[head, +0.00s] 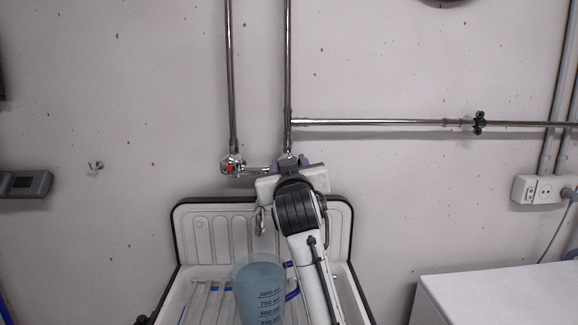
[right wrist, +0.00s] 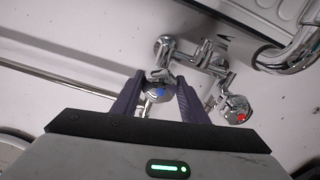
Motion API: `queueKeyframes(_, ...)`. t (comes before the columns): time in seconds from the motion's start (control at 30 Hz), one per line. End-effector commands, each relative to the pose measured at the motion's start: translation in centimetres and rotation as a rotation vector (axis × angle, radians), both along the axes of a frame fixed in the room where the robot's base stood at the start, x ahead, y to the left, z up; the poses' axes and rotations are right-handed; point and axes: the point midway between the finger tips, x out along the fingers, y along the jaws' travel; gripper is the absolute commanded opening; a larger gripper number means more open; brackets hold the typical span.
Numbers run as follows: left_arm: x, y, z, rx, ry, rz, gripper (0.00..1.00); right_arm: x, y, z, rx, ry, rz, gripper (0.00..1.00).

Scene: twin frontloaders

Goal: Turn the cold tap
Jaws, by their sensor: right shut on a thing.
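The cold tap is a chrome knob with a blue mark (right wrist: 158,91), seen in the right wrist view. My right gripper (right wrist: 160,84) has its two purple fingers on either side of this knob and is shut on it. In the head view my right gripper (head: 290,161) is up at the wall mixer, and its body hides the cold knob. The hot tap, with a red mark (head: 229,168), is to the left on the same mixer. It also shows in the right wrist view (right wrist: 236,112), apart from the fingers. My left gripper is not in view.
Chrome pipes (head: 288,75) run up and right along the wall. Below is a white sink (head: 215,235) with a bluish measuring jug (head: 258,290) under the spout (head: 260,221). A white appliance top (head: 500,296) is at the lower right. The wall to the left is mostly free.

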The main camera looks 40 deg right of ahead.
Motion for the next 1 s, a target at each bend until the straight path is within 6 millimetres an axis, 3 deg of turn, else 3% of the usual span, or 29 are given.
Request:
queueKeyframes(0.17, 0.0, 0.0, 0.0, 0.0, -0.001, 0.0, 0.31, 0.0, 0.0, 0.1, 0.004, -0.003, 0.002, 0.17)
queueKeyframes(0.2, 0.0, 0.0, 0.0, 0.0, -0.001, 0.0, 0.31, 0.0, 0.0, 0.1, 0.004, -0.003, 0.002, 0.46)
queueKeyframes(0.3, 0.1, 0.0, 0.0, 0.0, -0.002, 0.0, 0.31, 0.0, 0.0, 0.1, 0.003, -0.003, 0.001, 0.58)
queueKeyframes(0.67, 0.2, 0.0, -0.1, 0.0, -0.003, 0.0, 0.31, -0.5, 0.4, 0.0, 0.001, -0.005, 0.002, 0.58)
queueKeyframes(1.0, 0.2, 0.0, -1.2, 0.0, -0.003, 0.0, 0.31, -5.8, 3.7, -0.1, 0.003, -0.005, 0.005, 0.58)
